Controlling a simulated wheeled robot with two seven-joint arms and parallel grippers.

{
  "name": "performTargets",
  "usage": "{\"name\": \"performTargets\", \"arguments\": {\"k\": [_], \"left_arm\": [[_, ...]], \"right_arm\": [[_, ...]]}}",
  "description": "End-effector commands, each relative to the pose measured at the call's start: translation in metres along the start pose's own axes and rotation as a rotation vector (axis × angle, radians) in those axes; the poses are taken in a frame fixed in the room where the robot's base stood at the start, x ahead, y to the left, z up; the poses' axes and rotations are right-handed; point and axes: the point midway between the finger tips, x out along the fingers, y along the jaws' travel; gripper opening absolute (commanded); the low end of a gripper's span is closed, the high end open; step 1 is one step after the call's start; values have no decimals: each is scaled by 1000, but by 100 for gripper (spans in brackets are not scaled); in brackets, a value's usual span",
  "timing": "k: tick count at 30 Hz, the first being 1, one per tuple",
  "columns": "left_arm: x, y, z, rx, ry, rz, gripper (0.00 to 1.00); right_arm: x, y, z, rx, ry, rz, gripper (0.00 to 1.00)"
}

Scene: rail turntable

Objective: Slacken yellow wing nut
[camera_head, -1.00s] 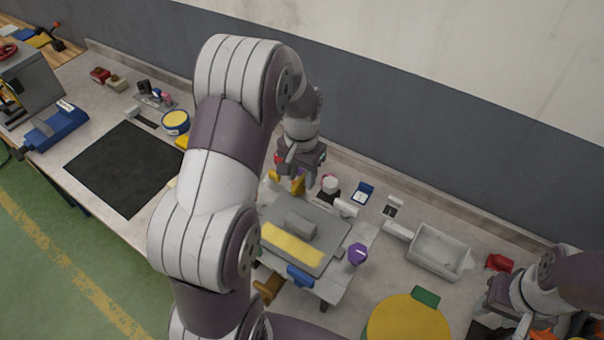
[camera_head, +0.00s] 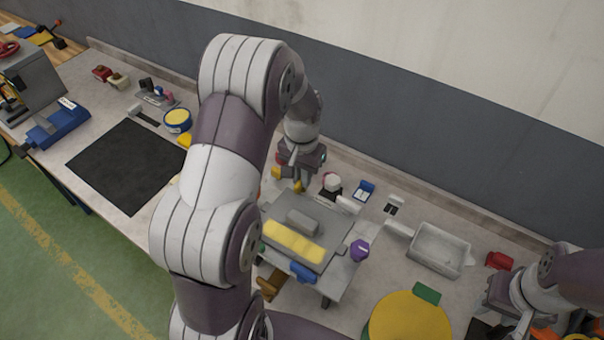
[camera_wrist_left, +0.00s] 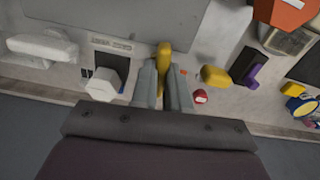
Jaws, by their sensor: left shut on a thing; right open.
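The yellow wing nut (camera_head: 298,186) is at the back edge of the grey plate fixture (camera_head: 335,219). In the left wrist view the wing nut (camera_wrist_left: 164,58) shows as an upright yellow bar between my fingertips. My left gripper (camera_wrist_left: 163,88) is shut on it; the fingers hide its lower part. In the head view my left gripper (camera_head: 294,170) reaches down to it from above. A second yellow piece (camera_wrist_left: 215,76) lies just right of the fingers in the wrist view. My right gripper (camera_head: 500,322) is open at the bottom right, partly cut off, away from the fixture.
A white knob (camera_head: 332,182) on a dark base stands close beside the left gripper. A purple knob (camera_head: 360,249) and a blue clamp (camera_head: 303,272) are at the fixture's near side. A grey tray (camera_head: 438,249) and a yellow disc (camera_head: 408,318) lie to the right.

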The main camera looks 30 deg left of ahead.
Motion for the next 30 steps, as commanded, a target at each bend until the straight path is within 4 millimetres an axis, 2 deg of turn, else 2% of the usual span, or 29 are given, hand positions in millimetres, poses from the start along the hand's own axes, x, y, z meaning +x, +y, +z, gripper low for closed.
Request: {"name": "performTargets", "arguments": {"k": [8, 30], "left_arm": [[-2, 0, -1, -208, 1, 0, 0], [-2, 0, -2, -912, 5, 1, 0]], "right_arm": [[-2, 0, 0, 0, 0, 0, 43], [-6, 0, -1, 0, 0, 0, 43]]}}
